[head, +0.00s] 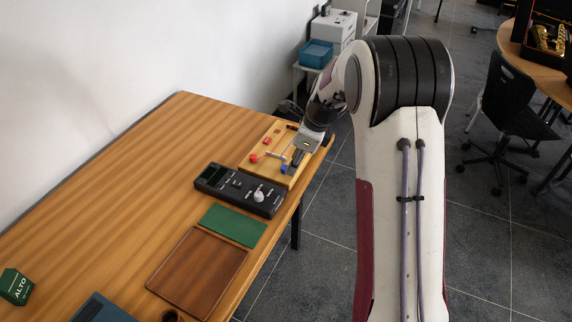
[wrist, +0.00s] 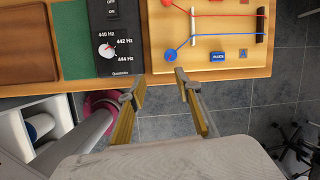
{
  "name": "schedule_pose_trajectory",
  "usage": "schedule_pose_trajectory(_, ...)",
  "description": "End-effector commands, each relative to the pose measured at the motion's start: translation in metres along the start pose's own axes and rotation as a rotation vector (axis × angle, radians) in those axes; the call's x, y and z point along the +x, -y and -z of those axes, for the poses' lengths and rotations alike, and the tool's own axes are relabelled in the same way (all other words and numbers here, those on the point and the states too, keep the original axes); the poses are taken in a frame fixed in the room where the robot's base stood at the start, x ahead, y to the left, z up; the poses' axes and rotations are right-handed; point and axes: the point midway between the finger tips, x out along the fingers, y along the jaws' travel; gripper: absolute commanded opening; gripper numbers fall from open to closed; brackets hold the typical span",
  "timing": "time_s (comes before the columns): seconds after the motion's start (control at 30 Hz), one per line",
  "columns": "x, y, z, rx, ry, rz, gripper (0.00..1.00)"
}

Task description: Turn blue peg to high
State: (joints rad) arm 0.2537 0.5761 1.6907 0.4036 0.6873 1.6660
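The blue peg (wrist: 170,55) stands near the front left corner of the light wooden board (wrist: 205,48), with a blue string running from it to the right. It also shows in the head view (head: 285,170). A red peg (wrist: 166,3) with a red string is farther back, at the top edge of the wrist view. My gripper (wrist: 158,77) is open and empty. Its two yellow-padded fingertips are apart, just in front of the blue peg in the wrist view, with no visible contact. In the head view my gripper (head: 297,157) is over the board's right part.
A black tuner box (head: 240,190) with a white dial (wrist: 106,50) stands beside the board. The table edge is close to the board.

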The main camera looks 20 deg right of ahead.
Motion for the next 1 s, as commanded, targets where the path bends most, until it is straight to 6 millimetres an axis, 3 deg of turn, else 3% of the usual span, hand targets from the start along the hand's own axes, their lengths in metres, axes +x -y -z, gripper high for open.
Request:
schedule_pose_trajectory(0.13, -0.007, 0.015, -0.011, 0.17, 0.029, 0.036, 0.34)
schedule_pose_trajectory(0.4, -0.008, 0.021, -0.014, 0.395, 0.047, 0.05, 0.34)
schedule_pose_trajectory(1.0, -0.006, 0.021, -0.014, 0.439, 0.047, 0.048, 0.34)
